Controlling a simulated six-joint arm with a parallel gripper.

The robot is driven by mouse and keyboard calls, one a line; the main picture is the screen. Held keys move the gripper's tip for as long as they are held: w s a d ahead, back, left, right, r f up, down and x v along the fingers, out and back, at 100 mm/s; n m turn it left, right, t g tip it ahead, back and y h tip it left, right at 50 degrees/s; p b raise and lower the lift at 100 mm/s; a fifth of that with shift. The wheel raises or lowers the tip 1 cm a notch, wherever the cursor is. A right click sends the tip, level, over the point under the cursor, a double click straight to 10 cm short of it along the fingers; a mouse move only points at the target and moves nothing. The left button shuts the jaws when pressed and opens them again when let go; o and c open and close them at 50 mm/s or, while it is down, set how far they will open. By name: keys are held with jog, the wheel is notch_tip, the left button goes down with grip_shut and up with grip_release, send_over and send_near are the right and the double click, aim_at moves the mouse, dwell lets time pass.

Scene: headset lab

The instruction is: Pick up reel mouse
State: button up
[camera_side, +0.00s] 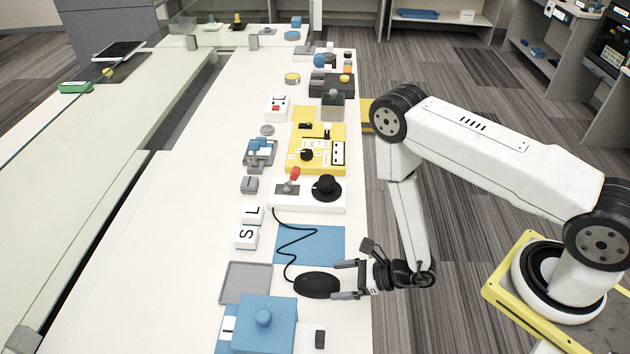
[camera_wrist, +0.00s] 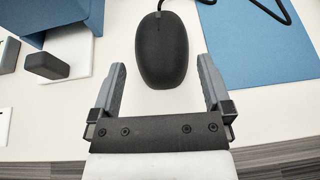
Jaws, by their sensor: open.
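The mouse (camera_side: 317,285) is black and oval, with a black cord running from its far end onto the table. It lies on the white table, just off the near edge of a flat blue mat (camera_side: 312,245). In the wrist view the mouse (camera_wrist: 162,50) lies ahead of the jaws, roughly centred, its rounded rear near the fingertips. My gripper (camera_side: 346,280) is low over the table at its right edge, pointing left at the mouse. Its two fingers stand apart in the wrist view (camera_wrist: 162,75), with nothing clamped between them.
A blue box with a knob (camera_side: 263,322) and a small black block (camera_side: 320,339) stand on the near side. A grey tray (camera_side: 246,283) is left of the mouse. White letter blocks (camera_side: 247,237), a joystick panel (camera_side: 308,196) and a yellow panel (camera_side: 318,137) stand farther along.

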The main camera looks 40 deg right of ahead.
aim_at(329, 280)
jog(key=shift+x, duration=2.5)
jog(key=c, duration=1)
jog(key=shift+r, duration=0.15)
jog(key=shift+r, duration=4.9)
